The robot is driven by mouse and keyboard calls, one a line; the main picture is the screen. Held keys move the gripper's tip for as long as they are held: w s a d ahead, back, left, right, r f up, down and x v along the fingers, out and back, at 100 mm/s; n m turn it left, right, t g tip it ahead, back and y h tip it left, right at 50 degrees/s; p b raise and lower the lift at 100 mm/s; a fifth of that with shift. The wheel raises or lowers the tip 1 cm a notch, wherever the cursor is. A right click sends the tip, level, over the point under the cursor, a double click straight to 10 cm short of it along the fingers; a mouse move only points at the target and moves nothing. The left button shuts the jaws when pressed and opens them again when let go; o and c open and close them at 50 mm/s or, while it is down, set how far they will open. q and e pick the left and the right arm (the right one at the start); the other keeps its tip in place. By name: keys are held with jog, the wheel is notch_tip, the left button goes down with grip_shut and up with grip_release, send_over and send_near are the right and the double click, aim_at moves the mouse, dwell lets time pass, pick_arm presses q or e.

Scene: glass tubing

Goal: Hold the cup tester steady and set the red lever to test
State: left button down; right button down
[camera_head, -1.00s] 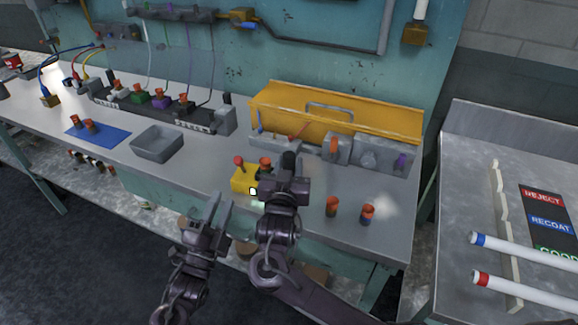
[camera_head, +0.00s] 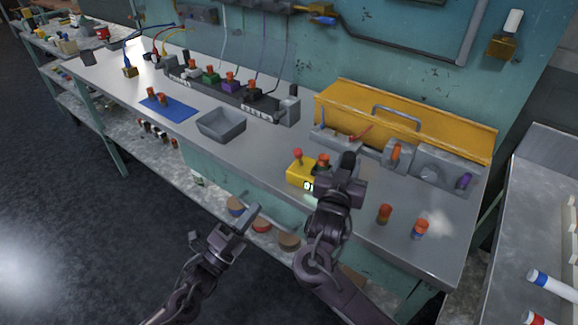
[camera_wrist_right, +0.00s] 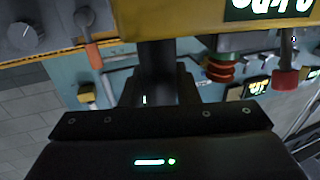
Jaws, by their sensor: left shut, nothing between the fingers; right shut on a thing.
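The cup tester (camera_head: 300,174) is a small yellow box near the bench's front edge, with a small lit display on its front. Its red lever (camera_head: 298,154) stands up from the top; the red knob also shows in the right wrist view (camera_wrist_right: 286,79). An orange-topped cup (camera_head: 322,160) is at the tester's right end. My right gripper (camera_head: 347,162) is shut on the tester's right side; the yellow body (camera_wrist_right: 200,22) fills the top of the wrist view. The exact contact is hidden. My left gripper (camera_head: 248,218) is shut and empty, in front of the bench, below and left of the tester.
A grey tray (camera_head: 221,126) and a blue mat (camera_head: 168,107) with cups lie to the left. Two orange-topped cups (camera_head: 384,214) (camera_head: 420,229) stand right of my right gripper. A yellow toolbox (camera_head: 405,120) stands behind. The bench between tray and tester is clear.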

aim_at(294, 154)
pick_arm(q)
jog(key=shift+d, duration=0.1)
jog(key=x, duration=1.4)
jog(key=shift+r, duration=0.1)
jog(key=shift+w+d+r+n+g+y, duration=0.1)
jog(key=shift+w+r+n+g+y, duration=0.1)
jog(key=shift+r+g+y, duration=0.15)
jog(key=shift+w+d+r+n+g+y, duration=0.1)
jog(key=shift+w+d+r+g+y, duration=0.15)
jog(key=shift+g+y, duration=0.2)
jog(key=shift+w+d+r+g+y, duration=0.3)
jog(key=shift+w+r+g+y, duration=0.15)
jog(key=shift+r+g, duration=0.1)
jog(key=shift+w+d+g+y, duration=0.1)
jog(key=shift+w+g+y, duration=0.05)
jog(key=shift+g+y, duration=0.15)
jog(key=shift+f, duration=0.1)
jog(key=s+a+r, duration=0.4)
jog(key=s+a, duration=0.4)
jog(key=s, duration=0.2)
jog(key=shift+a+r, duration=0.2)
jog(key=shift+a, duration=0.2)
